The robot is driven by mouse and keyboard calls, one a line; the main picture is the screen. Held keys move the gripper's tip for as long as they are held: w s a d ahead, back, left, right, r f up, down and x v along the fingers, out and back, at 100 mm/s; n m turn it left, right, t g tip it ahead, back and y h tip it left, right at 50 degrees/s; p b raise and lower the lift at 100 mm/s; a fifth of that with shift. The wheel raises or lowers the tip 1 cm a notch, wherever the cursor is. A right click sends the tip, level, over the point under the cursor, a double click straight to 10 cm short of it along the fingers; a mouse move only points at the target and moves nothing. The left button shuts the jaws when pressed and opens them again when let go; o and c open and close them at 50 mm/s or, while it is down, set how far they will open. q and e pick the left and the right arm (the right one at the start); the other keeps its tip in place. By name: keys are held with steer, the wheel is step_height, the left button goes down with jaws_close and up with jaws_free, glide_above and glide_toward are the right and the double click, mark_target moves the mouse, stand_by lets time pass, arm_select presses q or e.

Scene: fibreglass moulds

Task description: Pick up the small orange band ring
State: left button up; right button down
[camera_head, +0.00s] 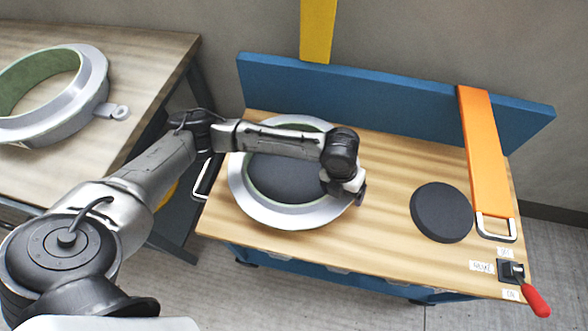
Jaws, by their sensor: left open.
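The orange band (484,150) lies over the blue back panel and down onto the wooden tabletop at the right. Its small metal ring (496,229), a silvery rounded-rectangular loop, is at the near end of the band, by the table's right edge. My left gripper (357,196) is above the right rim of the round mould on the same table, well to the left of the ring. It is open, seen small and from above, and I see nothing between its fingers. My right gripper is not in view.
A grey mould ring (268,213) with a dark disc inside sits under my left forearm. A loose black disc (441,212) lies between it and the band. A red-handled switch (535,300) is at the front right corner. The blue panel (390,100) stands behind.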

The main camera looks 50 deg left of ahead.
arm_select(q)
steer(key=shift+f, duration=0.2)
steer(key=c, duration=1.3)
steer(key=shift+c, duration=0.8)
steer(key=shift+r, duration=0.1)
